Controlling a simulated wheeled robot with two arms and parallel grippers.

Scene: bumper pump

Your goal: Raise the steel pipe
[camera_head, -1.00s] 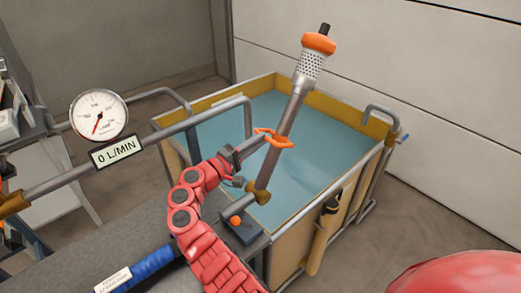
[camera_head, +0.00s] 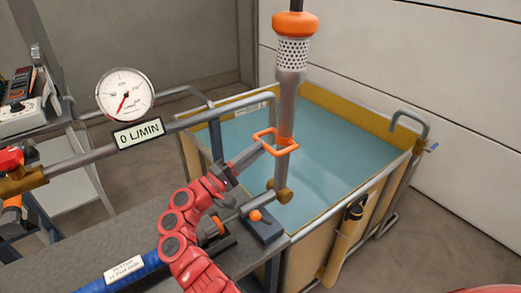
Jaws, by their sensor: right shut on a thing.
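The steel pipe (camera_head: 287,105) stands nearly upright, leaning slightly right at the top. It has a perforated strainer (camera_head: 292,52) with an orange collar (camera_head: 295,24) at its upper end and a brass joint (camera_head: 279,195) at its foot. An orange loop handle (camera_head: 284,149) sits partway up it. My right gripper (camera_head: 262,147), on the red arm, is shut on this handle; the fingertips are small in the picture. My left gripper is not in view.
A water-filled tank (camera_head: 340,125) with a yellow rim stands behind the pipe. A gauge (camera_head: 124,95) and a 0 L/MIN display (camera_head: 139,133) sit on piping at left. A blue hose (camera_head: 135,272) lies on the grey platform (camera_head: 110,228). A yellow cylinder (camera_head: 343,245) hangs on the tank's near side.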

